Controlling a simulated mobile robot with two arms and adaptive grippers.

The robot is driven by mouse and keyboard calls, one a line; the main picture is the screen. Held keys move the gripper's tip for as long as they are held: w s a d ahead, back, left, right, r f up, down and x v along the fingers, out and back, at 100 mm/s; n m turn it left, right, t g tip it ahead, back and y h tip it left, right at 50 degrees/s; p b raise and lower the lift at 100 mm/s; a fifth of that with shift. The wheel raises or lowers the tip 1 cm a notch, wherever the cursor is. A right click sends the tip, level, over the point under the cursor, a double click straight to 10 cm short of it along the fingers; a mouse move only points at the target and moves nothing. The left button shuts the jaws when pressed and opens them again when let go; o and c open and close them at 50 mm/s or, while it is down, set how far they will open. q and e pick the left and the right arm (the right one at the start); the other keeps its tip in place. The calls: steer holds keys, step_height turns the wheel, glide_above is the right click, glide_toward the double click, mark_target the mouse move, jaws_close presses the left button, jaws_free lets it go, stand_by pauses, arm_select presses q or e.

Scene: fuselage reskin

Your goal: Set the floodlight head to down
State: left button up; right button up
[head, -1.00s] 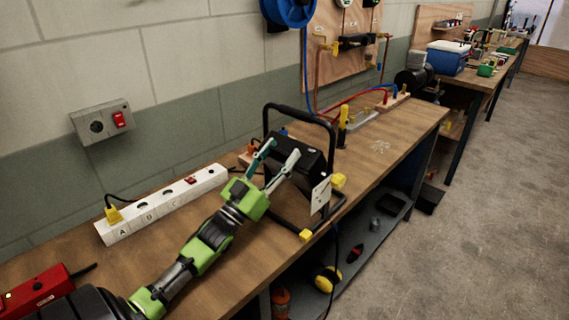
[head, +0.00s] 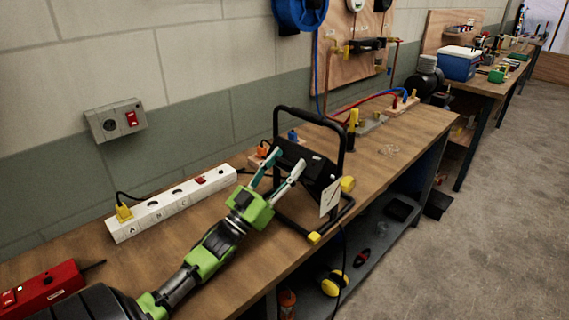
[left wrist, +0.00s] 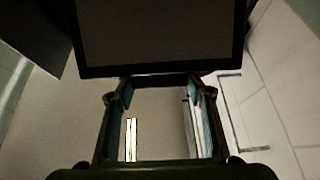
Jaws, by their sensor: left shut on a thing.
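The floodlight stands on the wooden workbench in a black tubular stand (head: 277,125) with yellow feet. Its black head (head: 318,172) sits tilted between the sides of the stand; its lamp face is hidden in the head view. A white card with markings (head: 330,198) hangs at the stand's right side. My left gripper (head: 287,160) reaches in from the front left, its fingers shut on the floodlight head's near edge. In the left wrist view the dark head (left wrist: 160,38) fills the top, at the fingertips (left wrist: 160,84). My right gripper is not in view.
A white power strip (head: 172,205) with a yellow plug lies left of the floodlight. A red box (head: 45,288) is at the bench's near left. Hoses and a yellow-topped post (head: 352,130) stand behind. A dark cable hangs over the bench's front edge.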

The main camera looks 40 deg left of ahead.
arm_select(q)
steer(key=shift+w+f, duration=0.1)
steer(key=shift+f, duration=0.7)
steer(key=o, duration=1.6)
steer(key=shift+r, duration=0.1)
steer(key=shift+w, duration=0.1)
steer(key=s, duration=1.3)
steer(key=shift+s+a, duration=0.1)
steer(key=shift+a, duration=0.25)
